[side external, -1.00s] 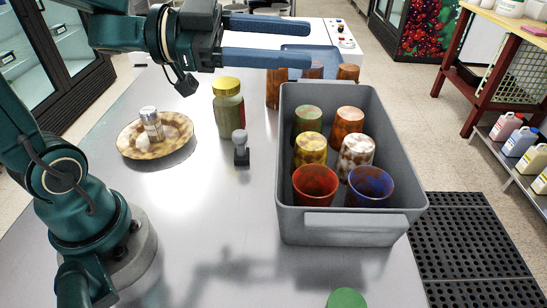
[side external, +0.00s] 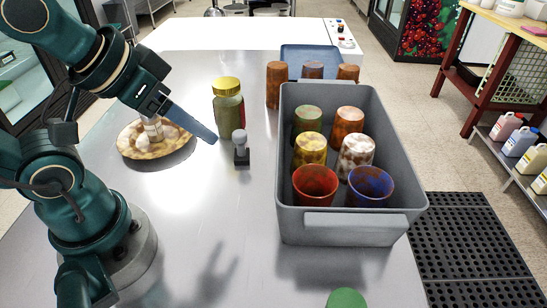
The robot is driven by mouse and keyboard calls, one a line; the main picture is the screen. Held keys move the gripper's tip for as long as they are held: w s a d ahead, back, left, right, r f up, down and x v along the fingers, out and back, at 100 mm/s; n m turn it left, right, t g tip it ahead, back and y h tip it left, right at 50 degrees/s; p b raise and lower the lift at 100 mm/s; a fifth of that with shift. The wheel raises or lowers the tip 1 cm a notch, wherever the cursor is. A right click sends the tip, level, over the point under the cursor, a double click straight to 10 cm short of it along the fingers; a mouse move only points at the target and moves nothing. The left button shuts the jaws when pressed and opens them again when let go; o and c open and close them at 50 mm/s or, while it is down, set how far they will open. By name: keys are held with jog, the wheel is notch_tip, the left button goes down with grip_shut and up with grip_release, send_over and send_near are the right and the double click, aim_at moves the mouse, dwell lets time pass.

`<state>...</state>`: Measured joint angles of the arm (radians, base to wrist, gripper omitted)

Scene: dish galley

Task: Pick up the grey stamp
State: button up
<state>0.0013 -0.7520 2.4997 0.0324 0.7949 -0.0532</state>
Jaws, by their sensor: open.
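The grey stamp (side external: 241,157) stands upright on the steel table, with a rounded pale grey knob on top and a dark block base. It is in front of the yellow-lidded jar and left of the grey bin. My gripper (side external: 213,139) is up and to the left of the stamp, its blue finger pointing down and right, with the tip close to the knob in the picture. Only one finger shows clearly; the other is hidden behind it. The gripper is open and holds nothing that I can see.
A jar (side external: 228,110) stands just behind the stamp. A brown plate (side external: 133,152) with a shaker and small pale items lies left, partly under my gripper. A grey bin (side external: 350,222) with several cups stands right. Tumblers and a blue tray (side external: 312,52) are behind.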

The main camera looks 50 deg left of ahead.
jog(key=s+f+g, duration=0.1)
jog(key=s, duration=0.1)
jog(key=m+t+y, duration=0.3)
jog(key=m+y, duration=0.4)
jog(key=m, duration=1.4)
send_near(240, 148)
jog(key=w+f, duration=0.1)
jog(key=w+a+f, duration=0.1)
jog(key=w+f, duration=0.1)
jog(key=shift+w+a+f, duration=0.15)
jog(key=shift+w+f, duration=0.05)
jog(key=shift+w, duration=0.15)
jog(key=a+m, duration=0.1)
jog(key=w+m+y, duration=0.1)
jog(key=m, duration=0.1)
jog(key=a+f+m, duration=0.1)
jog(key=m, duration=0.1)
jog(key=shift+w+a+f+t+y, duration=0.15)
jog(key=shift+w+a+t+y, duration=0.15)
jog(key=shift+a+t, duration=0.1)
jog(key=shift+w+a+f+m, duration=0.15)
jog(key=shift+w+a+m, duration=0.1)
jog(key=shift+m, duration=0.75)
jog(key=shift+w+a+f, duration=0.1)
jog(key=shift+a, duration=0.05)
jog(key=shift+x, duration=2.4)
